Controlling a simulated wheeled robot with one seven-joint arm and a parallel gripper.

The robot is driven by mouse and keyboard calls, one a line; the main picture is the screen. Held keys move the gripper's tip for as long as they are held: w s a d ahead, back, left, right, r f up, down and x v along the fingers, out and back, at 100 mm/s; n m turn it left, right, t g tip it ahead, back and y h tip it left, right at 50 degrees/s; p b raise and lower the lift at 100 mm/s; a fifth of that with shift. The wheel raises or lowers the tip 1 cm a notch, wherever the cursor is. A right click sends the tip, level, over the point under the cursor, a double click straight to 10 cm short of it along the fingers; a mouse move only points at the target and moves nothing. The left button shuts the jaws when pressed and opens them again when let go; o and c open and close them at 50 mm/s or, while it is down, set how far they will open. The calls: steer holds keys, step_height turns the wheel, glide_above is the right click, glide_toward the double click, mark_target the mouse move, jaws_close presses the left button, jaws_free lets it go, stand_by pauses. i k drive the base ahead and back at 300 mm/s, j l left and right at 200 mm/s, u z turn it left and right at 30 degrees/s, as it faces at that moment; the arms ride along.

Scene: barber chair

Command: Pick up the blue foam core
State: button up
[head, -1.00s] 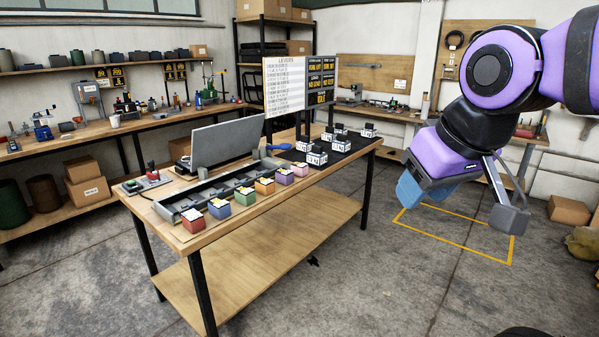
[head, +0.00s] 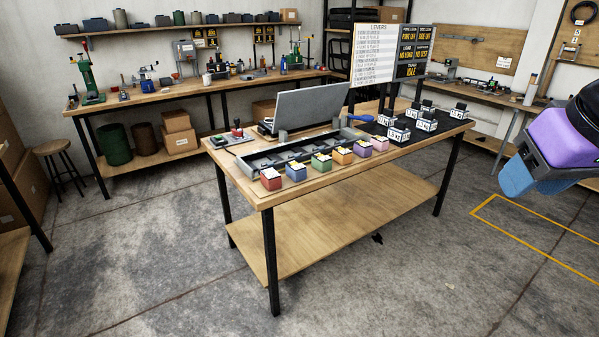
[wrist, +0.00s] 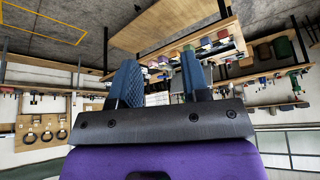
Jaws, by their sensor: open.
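The blue foam core (head: 295,172) is a small block with a pale label on top. It stands in a row of coloured blocks along the front of the wooden workbench (head: 262,196), between the red block (head: 270,180) and the green block (head: 321,162). My gripper (wrist: 158,72) is open and empty, with its two blue ridged fingers apart in the wrist view. In the head view only part of it shows at the right edge, well right of the bench and far from the blue core.
A long grey tray (head: 250,163) lies behind the blocks, with a grey panel (head: 312,108) behind it. Labelled weights (head: 398,133) stand on a black mat at the bench's right. A lever sign (head: 373,54) rises behind. The floor in front of the bench is clear.

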mark_target(295, 170)
steer(key=i+u, duration=0.25)
steer(key=i, duration=0.15)
steer(key=i+l+u, duration=0.2)
steer(key=i, duration=0.2)
steer(key=i+l+u, duration=0.1)
steer(key=i+u, duration=0.15)
steer(key=i, duration=0.2)
steer(key=i+l+u, duration=0.25)
steer(key=i, duration=0.1)
